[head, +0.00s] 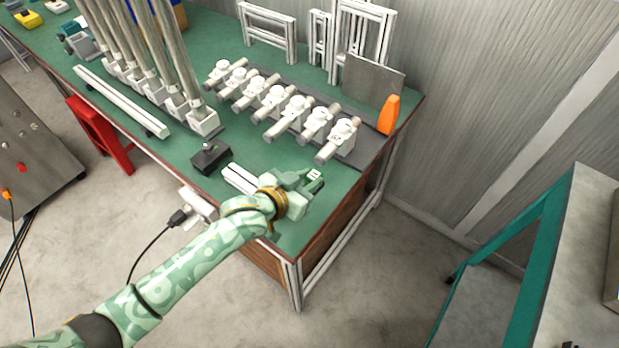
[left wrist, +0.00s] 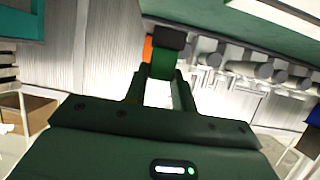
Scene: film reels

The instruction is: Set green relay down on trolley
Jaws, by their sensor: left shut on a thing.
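My left gripper (head: 305,181) is over the near right corner of the green-topped workbench, shut on the green relay (head: 317,186). In the left wrist view the relay (left wrist: 163,66) shows as a small green block with a dark end between the fingertips of the gripper (left wrist: 162,84). In the head view the gripper partly hides it. The trolley (head: 583,235), with a grey top and teal frame, stands at the right, apart from the gripper across a floor gap. My right gripper is not in view.
The workbench (head: 215,131) carries a row of white valve-like parts (head: 292,112), an orange piece (head: 389,114), a black block (head: 210,157) and upright columns. The visible trolley top is mostly clear, with a brown box edge (head: 613,260) at far right. Floor lies between bench and trolley.

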